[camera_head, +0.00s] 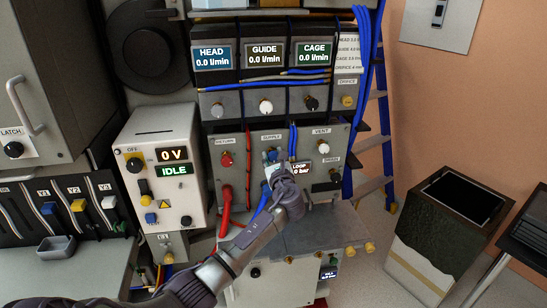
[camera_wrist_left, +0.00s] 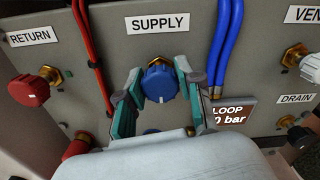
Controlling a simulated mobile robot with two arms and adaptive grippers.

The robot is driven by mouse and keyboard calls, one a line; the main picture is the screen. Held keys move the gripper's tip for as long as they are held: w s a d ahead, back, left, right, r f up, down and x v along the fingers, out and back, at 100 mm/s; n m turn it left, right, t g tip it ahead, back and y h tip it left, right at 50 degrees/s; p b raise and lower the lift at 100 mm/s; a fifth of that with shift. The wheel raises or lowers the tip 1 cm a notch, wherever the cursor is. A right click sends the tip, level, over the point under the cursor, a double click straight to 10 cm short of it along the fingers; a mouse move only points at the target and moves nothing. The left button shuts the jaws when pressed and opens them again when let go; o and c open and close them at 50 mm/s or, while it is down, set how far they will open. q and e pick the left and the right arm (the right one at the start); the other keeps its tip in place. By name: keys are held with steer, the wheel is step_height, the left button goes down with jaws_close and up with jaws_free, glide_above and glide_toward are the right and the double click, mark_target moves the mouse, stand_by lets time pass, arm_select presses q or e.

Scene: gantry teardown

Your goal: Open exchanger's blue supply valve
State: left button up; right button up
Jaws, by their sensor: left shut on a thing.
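The blue supply valve knob (camera_wrist_left: 160,84) sits under the SUPPLY label (camera_wrist_left: 160,23) on the grey exchanger panel. A white mark shows on the lower part of its face. My left gripper (camera_wrist_left: 155,92) has its two teal-edged fingers on either side of the knob, shut on it. In the head view my left gripper (camera_head: 273,160) reaches the panel (camera_head: 315,188) from below and covers part of the knob and of the LOOP display (camera_head: 300,168). The display's reading ends in 0 bar. My right gripper is not in view.
The red return valve (camera_wrist_left: 28,90) is left of the knob, with red hoses (camera_wrist_left: 92,50) between. Blue hoses (camera_wrist_left: 226,42) run close on the right, before the vent valve (camera_wrist_left: 311,67). A power box (camera_head: 160,170) reading 0 V, IDLE stands left.

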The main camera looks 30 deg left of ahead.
arm_select(q)
steer(key=shift+f+n, duration=0.1)
steer(key=shift+n, duration=0.3)
steer(key=n+b, duration=0.2)
steer(key=n, duration=0.1)
steer(key=shift+f+n, duration=0.1)
steer(key=shift+n, duration=0.3)
steer(key=n+b, duration=0.3)
steer(key=n, duration=0.1)
steer(key=shift+f+n, duration=0.1)
steer(key=shift+n, duration=0.2)
steer(key=n+b, duration=0.3)
steer(key=n, duration=0.2)
steer(key=shift+b, duration=0.35)
steer(key=shift+n+b, duration=1)
steer(key=shift+n, duration=0.8)
steer(key=o, duration=1.2)
steer(key=shift+c, duration=0.2)
steer(key=shift+r, duration=0.2)
